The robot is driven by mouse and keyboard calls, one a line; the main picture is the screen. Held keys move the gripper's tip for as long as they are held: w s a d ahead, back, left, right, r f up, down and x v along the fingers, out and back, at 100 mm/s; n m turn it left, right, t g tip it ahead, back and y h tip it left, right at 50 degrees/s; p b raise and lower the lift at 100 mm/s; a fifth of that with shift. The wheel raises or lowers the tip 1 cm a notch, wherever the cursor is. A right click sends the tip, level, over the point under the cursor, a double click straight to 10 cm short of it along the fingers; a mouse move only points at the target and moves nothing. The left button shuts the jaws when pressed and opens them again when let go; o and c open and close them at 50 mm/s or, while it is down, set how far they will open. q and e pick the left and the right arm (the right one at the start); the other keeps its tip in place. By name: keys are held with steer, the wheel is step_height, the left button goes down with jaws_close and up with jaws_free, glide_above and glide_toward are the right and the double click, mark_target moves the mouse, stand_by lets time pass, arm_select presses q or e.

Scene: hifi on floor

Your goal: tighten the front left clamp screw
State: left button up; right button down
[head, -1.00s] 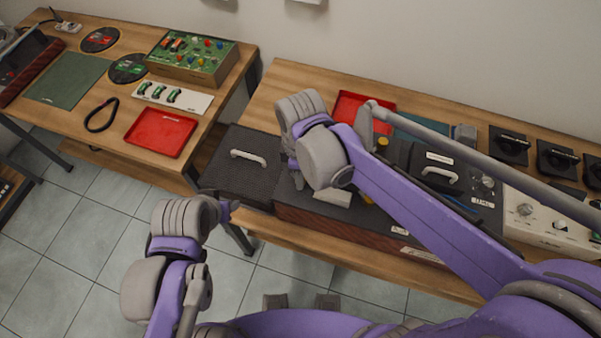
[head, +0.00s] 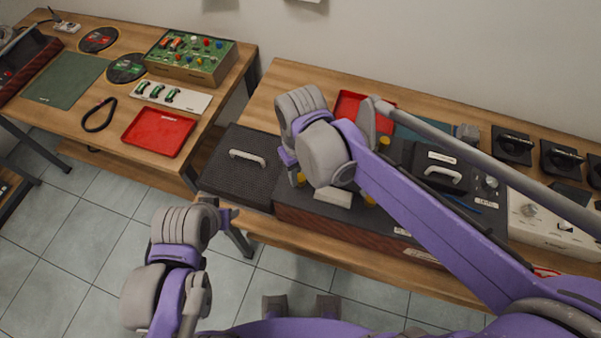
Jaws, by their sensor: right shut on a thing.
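The device being worked on is a dark box (head: 430,237) with a brown front, at the front of the right table. Yellow clamp screws show on its top. The front left screw (head: 298,180) is partly hidden at my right gripper, the front right screw (head: 370,199) shows below my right forearm, and a rear screw (head: 384,143) shows behind it. My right gripper (head: 291,165) is over the front left corner, mostly hidden by my wrist, and appears shut on the front left screw. My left gripper (head: 229,214) is in front of the table, apart from everything; its jaws are unclear.
A pale block (head: 333,197) lies on the box top. A black case (head: 235,180) with a handle is at the left. The left table holds another red tray (head: 160,132) and a green board (head: 190,58).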

mark_target(300, 178)
steer(key=m, duration=0.5)
steer(key=shift+m, duration=0.3)
steer(key=shift+m+b, duration=0.3)
steer(key=shift+m, duration=1.8)
steer(key=c, duration=0.6)
jaws_free()
step_height(300, 178, up, 11)
steer(key=shift+p, duration=0.35)
steer(key=shift+f, duration=0.1)
